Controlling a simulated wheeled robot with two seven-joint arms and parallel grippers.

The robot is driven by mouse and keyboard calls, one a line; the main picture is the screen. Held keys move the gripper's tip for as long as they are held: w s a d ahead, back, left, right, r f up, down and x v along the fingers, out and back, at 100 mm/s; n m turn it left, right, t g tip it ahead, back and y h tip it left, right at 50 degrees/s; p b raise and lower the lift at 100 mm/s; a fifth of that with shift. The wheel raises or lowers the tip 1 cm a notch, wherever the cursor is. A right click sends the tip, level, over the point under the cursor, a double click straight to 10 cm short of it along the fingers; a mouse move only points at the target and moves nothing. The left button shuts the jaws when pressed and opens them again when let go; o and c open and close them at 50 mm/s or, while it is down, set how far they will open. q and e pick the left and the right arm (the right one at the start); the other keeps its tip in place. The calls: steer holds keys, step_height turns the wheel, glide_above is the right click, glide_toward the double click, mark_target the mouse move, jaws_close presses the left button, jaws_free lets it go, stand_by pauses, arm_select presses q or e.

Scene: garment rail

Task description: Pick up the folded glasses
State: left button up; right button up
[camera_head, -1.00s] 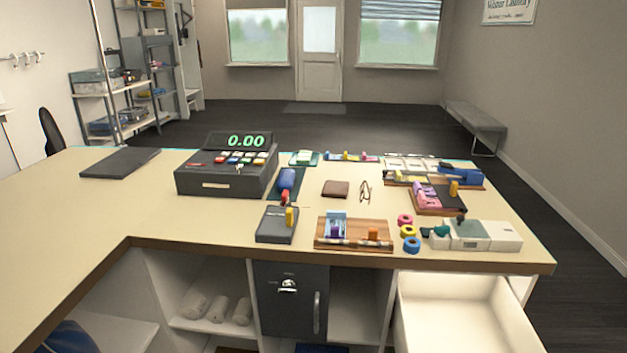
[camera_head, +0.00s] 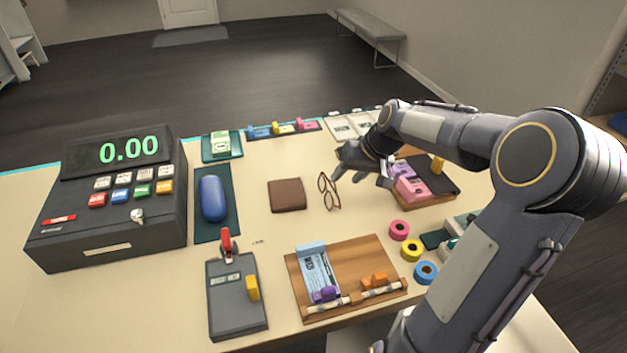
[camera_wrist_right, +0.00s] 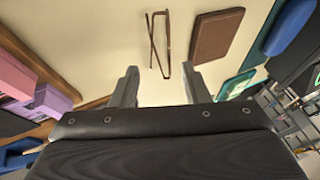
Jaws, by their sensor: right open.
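The folded glasses (camera_head: 329,191) have thin brown frames and lie on the counter just right of a brown wallet (camera_head: 287,195). In the right wrist view the glasses (camera_wrist_right: 159,42) lie ahead of the fingertips, apart from them. My right gripper (camera_head: 362,181) is just right of the glasses in the head view, above the counter. Its two fingers (camera_wrist_right: 158,86) are spread with nothing between them. My left gripper is not in view.
A blue case (camera_head: 213,198) on a dark mat lies left of the wallet, beside the cash register (camera_head: 108,205). A wooden tray (camera_head: 350,258) stands in front. Pink items (camera_head: 412,188) on a board sit right of the gripper. Tape rolls (camera_head: 411,250) lie nearby.

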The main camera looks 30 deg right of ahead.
mark_target(335, 192)
steer(key=shift+w+f, duration=0.2)
steer(key=shift+f, duration=0.6)
steer(key=p+x, duration=0.1)
steer(key=x, duration=0.4)
steer(key=shift+a+f, duration=0.1)
steer(key=shift+f, duration=0.3)
steer(key=c, duration=0.6)
